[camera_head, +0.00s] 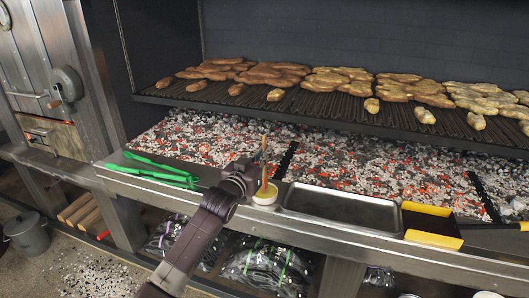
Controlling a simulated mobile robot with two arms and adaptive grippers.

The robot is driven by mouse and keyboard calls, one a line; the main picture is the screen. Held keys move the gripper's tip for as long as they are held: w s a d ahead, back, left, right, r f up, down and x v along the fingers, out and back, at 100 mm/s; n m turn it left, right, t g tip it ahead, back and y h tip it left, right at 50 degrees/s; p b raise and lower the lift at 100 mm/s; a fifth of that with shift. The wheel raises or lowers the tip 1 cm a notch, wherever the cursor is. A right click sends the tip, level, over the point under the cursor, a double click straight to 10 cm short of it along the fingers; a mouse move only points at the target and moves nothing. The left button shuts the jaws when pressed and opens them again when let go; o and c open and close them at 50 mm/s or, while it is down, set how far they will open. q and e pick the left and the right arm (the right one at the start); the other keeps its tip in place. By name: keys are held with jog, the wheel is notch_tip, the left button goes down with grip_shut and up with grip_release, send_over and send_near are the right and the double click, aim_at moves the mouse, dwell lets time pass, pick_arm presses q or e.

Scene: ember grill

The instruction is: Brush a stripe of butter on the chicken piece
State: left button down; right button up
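Many chicken pieces (262,77) lie on the dark grill grate (330,106) at the back, browner on the left and paler on the right. A small bowl of yellow butter (265,194) stands on the metal front ledge, with a brush with a wooden handle (264,172) upright in it. My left gripper (258,166) is right at the brush handle, just above the bowl. The view is too small to tell whether its fingers are closed on the handle. My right gripper is not in view.
Glowing coals (206,139) lie below the grate. Green tongs (160,170) lie on the ledge at left. An empty metal tray (340,207) and a yellow-and-black scoop (433,228) are right of the bowl. Charcoal bags (268,266) lie under the ledge, a metal bucket (27,234) on the floor.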

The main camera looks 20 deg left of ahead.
pick_arm(q)
jog(key=shift+f, duration=0.4)
dwell(0.6)
notch_tip(320, 180, up, 7)
jog(key=p, duration=0.6)
jog(key=shift+r, duration=0.15)
dwell(0.5)
